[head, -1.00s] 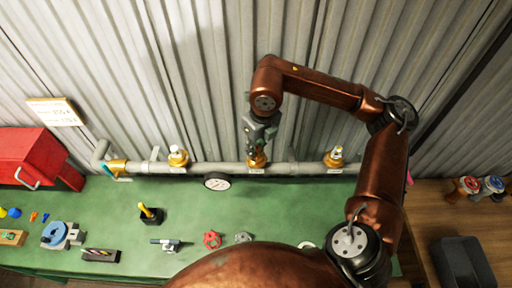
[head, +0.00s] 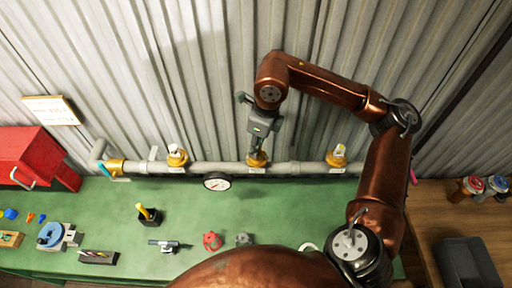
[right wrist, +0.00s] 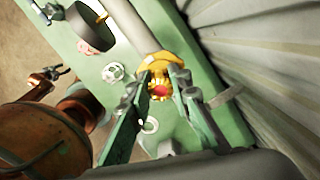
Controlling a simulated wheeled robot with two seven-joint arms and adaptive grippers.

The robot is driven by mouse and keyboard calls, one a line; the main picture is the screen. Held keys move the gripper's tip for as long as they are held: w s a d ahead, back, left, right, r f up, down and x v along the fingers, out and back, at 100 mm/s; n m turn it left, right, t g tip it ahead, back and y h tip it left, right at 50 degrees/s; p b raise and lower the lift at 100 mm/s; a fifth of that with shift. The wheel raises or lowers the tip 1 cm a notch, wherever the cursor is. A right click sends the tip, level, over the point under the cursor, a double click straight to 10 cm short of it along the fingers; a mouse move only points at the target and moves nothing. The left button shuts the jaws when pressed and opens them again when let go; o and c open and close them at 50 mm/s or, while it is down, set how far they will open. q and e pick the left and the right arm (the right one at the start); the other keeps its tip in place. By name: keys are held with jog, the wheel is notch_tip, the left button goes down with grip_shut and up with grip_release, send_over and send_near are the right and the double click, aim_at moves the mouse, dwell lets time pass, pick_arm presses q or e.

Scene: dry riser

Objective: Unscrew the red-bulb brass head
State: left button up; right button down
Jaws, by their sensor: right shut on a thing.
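The red-bulb brass head (right wrist: 160,90) sits on the middle outlet of the grey pipe, its red bulb facing the camera in the right wrist view. My right gripper (head: 257,152) is above this outlet and points down, its fingers on both sides of the head. The right wrist view shows the fingers (right wrist: 161,93) shut on the head. In the head view the gripper mostly hides the head; the brass fitting (head: 257,162) shows below it. My left gripper is not in view.
Two other brass heads stand on the pipe, left (head: 177,158) and right (head: 337,158). A round gauge (head: 217,181) hangs at the pipe's front. The green bench (head: 120,215) holds tools and a red toolbox (head: 30,160). Corrugated wall (head: 170,70) stands close behind.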

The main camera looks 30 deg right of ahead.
jog(key=n+b, duration=0.1)
jog(key=n, duration=0.3)
jog(key=shift+r+n+g, duration=0.1)
jog(key=shift+n+g, duration=0.2)
jog(key=shift+n, duration=0.6)
jog(key=n+b, duration=0.1)
jog(key=n, duration=0.2)
jog(key=shift+g+y, duration=0.3)
jog(key=shift+s+n, duration=0.15)
jog(key=shift+n, duration=0.55)
jog(key=shift+s+r+n, duration=0.15)
jog(key=shift+s+n, duration=0.15)
jog(key=shift+n, duration=0.4)
jog(key=c, duration=1.7)
grip_release()
jog(key=shift+w, duration=0.1)
